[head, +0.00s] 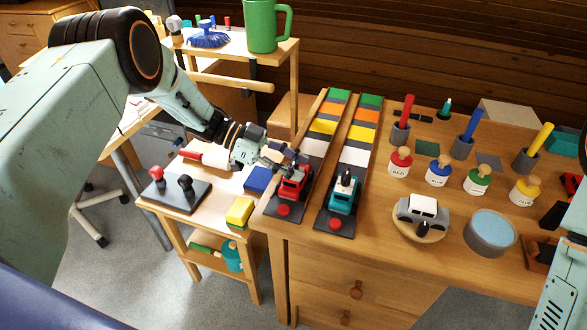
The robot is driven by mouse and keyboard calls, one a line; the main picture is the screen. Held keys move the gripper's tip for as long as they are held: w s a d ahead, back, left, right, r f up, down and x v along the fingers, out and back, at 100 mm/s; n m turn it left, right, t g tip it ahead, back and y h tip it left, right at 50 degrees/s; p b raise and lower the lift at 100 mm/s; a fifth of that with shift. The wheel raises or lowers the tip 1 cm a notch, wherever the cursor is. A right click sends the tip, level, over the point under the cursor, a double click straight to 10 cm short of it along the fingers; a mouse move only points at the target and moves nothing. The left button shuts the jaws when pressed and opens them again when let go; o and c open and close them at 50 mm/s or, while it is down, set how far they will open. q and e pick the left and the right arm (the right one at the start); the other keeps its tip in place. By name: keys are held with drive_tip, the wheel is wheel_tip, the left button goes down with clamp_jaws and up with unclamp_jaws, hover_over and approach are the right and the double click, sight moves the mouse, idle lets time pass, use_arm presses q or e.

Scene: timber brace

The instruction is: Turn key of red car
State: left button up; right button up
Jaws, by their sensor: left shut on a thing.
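The red car (294,184) sits at the near end of the left striped lane, just behind a red button (283,210). My left gripper (287,160) reaches in from the left and is at the rear top of the red car. Its fingers are shut on the car's key, which they hide almost wholly. The teal car (342,197) stands in the right lane, with a key (346,178) upright on its top. My right arm shows only in part at the right edge, and I cannot make out its gripper there.
A lever box (176,196), a blue block (260,180) and a yellow block (240,211) lie on the low table at left. A green mug (265,25) stands on the shelf behind.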

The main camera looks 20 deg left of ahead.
use_arm(q)
drive_tip(key=shift+m+g+b, duration=0.5)
drive_tip(key=shift+m+g, duration=0.1)
drive_tip(key=shift+g, duration=0.1)
drive_tip(key=shift+d, duration=0.1)
drive_tip(key=o, duration=1.2)
drive_tip(key=v, duration=1.2)
